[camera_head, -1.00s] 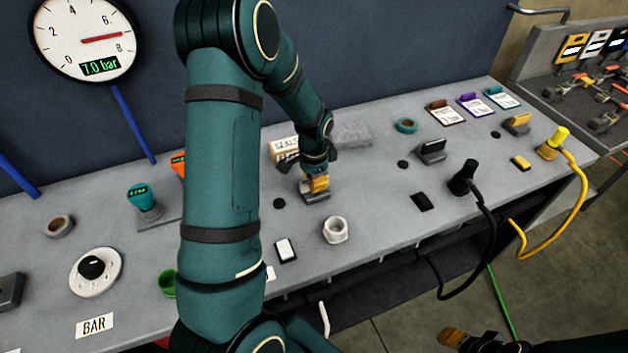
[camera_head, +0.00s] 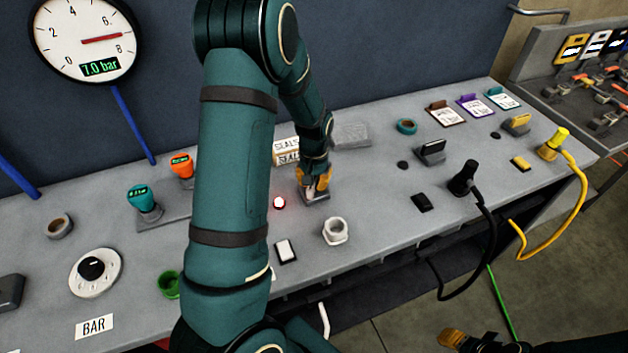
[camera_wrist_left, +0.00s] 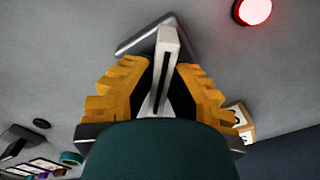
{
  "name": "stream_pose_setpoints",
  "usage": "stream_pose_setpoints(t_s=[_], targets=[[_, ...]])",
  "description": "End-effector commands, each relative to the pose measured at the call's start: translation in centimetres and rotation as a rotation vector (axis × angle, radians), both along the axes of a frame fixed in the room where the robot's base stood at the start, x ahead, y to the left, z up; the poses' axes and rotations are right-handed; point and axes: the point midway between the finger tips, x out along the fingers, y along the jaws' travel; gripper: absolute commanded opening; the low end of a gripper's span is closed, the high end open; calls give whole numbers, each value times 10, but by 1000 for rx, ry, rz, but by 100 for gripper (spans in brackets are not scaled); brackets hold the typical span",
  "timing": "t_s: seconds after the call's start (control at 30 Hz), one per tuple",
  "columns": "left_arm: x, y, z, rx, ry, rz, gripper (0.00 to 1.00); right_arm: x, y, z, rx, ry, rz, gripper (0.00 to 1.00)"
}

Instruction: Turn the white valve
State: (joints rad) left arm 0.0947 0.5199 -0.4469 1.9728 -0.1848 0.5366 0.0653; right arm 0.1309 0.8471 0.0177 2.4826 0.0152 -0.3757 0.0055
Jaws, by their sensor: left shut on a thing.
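The white valve shows in the left wrist view as an upright white lever (camera_wrist_left: 165,62) on a grey base (camera_wrist_left: 140,38). My left gripper (camera_wrist_left: 160,88) has its orange fingers on both sides of the lever and is shut on it. In the head view my left gripper (camera_head: 314,181) is at the valve's grey base (camera_head: 317,196) on the bench, and the fingers and wrist hide the lever. My right gripper (camera_head: 455,340) shows only in part at the bottom edge of the head view, and its opening cannot be told.
A lit red lamp (camera_head: 279,203) sits left of the valve. A white hexagonal socket (camera_head: 335,231) and a white switch (camera_head: 286,250) are in front. A labelled box (camera_head: 286,150) lies behind. The gauge (camera_head: 84,40) reads 7.0 bar.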

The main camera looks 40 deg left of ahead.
Motion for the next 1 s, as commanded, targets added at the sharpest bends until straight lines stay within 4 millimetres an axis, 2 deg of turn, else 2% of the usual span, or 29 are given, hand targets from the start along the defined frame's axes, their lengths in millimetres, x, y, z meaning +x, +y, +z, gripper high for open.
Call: stream_pose_setpoints(t_s=[0.5, 0.73, 1.0], targets=[[-1, -1, 0, 0, 5, 467, 0, 0, -1, 19, 4, -1, 1, 47], [-1, -1, 0, -1, 5, 613, 0, -1, -1, 25, 5, -1, 1, 47], [-1, -1, -1, 0, 4, 703, 0, -1, -1, 29, 6, -1, 1, 47]])
